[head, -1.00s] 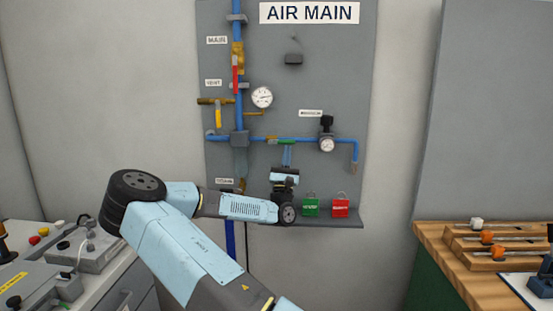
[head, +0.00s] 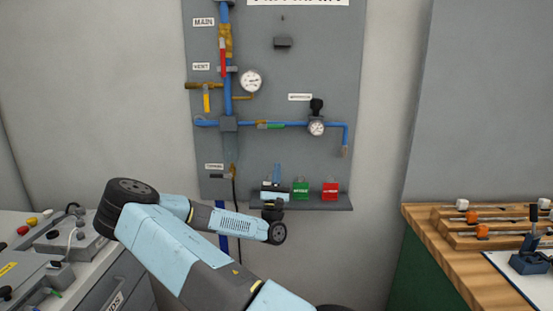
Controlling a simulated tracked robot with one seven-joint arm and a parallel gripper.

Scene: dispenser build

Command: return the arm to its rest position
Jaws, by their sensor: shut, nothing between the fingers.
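My arm (head: 165,245) reaches up from the bottom of the head view, bends at the left, and runs back right to the wrist. My gripper (head: 277,168) points up in front of the lower part of the grey air main panel (head: 290,165). It is small in the picture; its fingers look close together, with nothing seen between them. It shows just left of a green padlock (head: 300,190) on the panel's ledge; I cannot tell the gap in depth.
A red padlock (head: 330,191) is right of the green one. Blue pipes (head: 285,125), valves and gauges are on the panel. A grey bench (head: 90,262) with equipment stands left, a wooden bench (head: 425,228) right. Clear wall lies between panel and wooden bench.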

